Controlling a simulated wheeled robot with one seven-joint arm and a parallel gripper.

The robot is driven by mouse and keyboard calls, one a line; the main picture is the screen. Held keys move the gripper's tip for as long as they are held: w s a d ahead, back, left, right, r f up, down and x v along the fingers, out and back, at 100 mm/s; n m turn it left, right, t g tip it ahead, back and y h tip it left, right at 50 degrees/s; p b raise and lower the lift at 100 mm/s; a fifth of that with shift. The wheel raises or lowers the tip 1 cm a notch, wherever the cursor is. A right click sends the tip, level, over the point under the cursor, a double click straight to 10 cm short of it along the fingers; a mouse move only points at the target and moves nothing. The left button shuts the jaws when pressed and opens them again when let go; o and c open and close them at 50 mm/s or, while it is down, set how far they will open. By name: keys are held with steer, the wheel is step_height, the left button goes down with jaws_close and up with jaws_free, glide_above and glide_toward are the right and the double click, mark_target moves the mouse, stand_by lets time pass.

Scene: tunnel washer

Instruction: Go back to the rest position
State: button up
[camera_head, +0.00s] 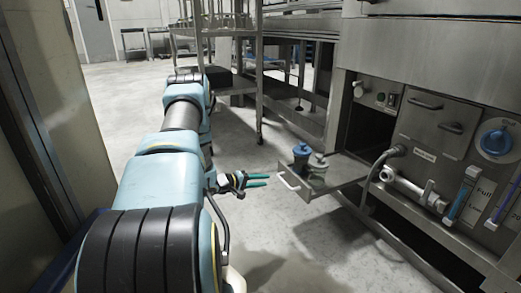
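My arm reaches forward from the bottom left of the head view, and its elbow is near the shelf rack. My gripper (257,180) is at the middle of the view, pointing right, with its two green fingers apart and nothing between them. It is left of the pulled-out metal drawer (285,180) and apart from its handle as far as I can tell. On the drawer stand a blue-topped container (301,158) and a grey-white container (318,167), both upright.
The steel washer (440,140) fills the right side, with a blue dial (496,141), hose and pipe fittings. A metal shelf rack (262,75) stands beyond my arm. A wall or door edge (60,110) is close on the left. Floor (270,225) is open in the middle.

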steer(key=s+a+r+m+y, duration=0.1)
steer(key=a+r+y, duration=0.2)
steer(key=r+y, duration=0.35)
steer(key=s+a+r+m+y, duration=0.1)
steer(key=a+r+y, duration=0.25)
steer(key=r, duration=0.55)
steer(key=s+a+r+m+g+y, duration=0.1)
steer(key=s+r+m+g, duration=0.3)
steer(key=s, duration=1.1)
steer(key=s+a+r+g+y, duration=0.15)
steer(key=s+r, duration=0.35)
steer(key=s, duration=1.1)
step_height(320, 180, up, 36)
steer(key=p, duration=3.7)
steer(key=shift+w+d+r, duration=0.2)
steer(key=shift+w+d, duration=0.2)
